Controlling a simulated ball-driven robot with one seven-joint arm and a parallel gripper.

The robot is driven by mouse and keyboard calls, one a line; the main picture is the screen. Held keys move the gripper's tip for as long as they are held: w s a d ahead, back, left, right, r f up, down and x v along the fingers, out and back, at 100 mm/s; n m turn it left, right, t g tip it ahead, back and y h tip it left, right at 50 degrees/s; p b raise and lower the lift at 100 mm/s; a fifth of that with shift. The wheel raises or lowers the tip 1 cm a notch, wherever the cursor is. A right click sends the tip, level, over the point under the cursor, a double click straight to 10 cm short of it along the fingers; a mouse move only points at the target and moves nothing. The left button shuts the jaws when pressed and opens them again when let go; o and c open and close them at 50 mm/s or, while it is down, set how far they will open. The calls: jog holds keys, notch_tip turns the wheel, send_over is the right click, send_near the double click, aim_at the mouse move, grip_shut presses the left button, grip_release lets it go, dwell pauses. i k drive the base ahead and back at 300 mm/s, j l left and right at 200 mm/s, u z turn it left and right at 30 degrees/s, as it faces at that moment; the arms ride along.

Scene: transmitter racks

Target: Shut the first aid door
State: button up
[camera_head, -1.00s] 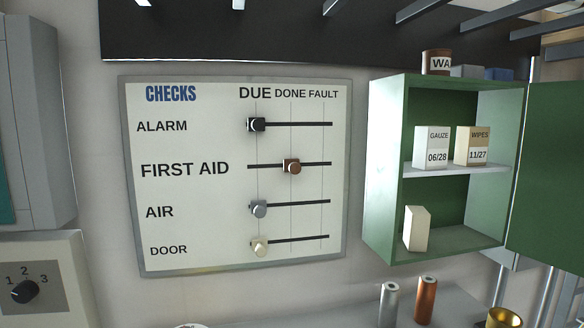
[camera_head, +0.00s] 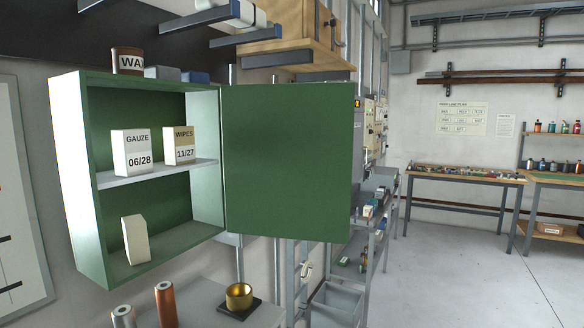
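The first aid cabinet (camera_head: 88,190) is a green wall box at the left, open at the front. Its green door (camera_head: 290,160) is hinged on the cabinet's right side and stands wide open, swung out to the right. On the white shelf stand a gauze box (camera_head: 131,152) marked 06/28 and a wipes box (camera_head: 180,146) marked 11/27. A plain cream box (camera_head: 135,240) stands on the cabinet floor. My gripper is not in view.
Below the cabinet, a grey surface (camera_head: 200,305) holds a silver cylinder (camera_head: 123,317), a copper cylinder (camera_head: 166,304) and a brass cup (camera_head: 239,296). A grey shelf cart (camera_head: 372,250) stands behind the door. Open floor (camera_head: 460,270) lies to the right.

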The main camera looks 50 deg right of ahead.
aim_at(287, 148)
jog(key=l+u, duration=0.4)
jog(key=l, duration=0.85)
jog(key=l+u, duration=0.35)
jog(key=l, duration=0.9)
jog(key=l+u, duration=0.15)
jog(key=l, duration=0.25)
jog(key=k+l+u, duration=0.15)
jog(key=l, duration=0.25)
jog(key=l+u, duration=0.15)
jog(key=l, duration=0.25)
jog(key=k+l+u, duration=0.15)
jog(key=l, duration=0.25)
jog(key=l+u, duration=0.15)
jog(key=l, duration=0.25)
jog(key=k+l+u, duration=0.2)
jog(key=l, duration=0.15)
jog(key=k+l+u, duration=0.15)
jog(key=l, duration=0.2)
jog(key=k+l, duration=0.1)
jog(key=l, duration=0.25)
jog(key=k+l+u, duration=0.1)
jog(key=l, duration=0.25)
jog(key=k+l+u, duration=0.1)
jog(key=l, duration=0.25)
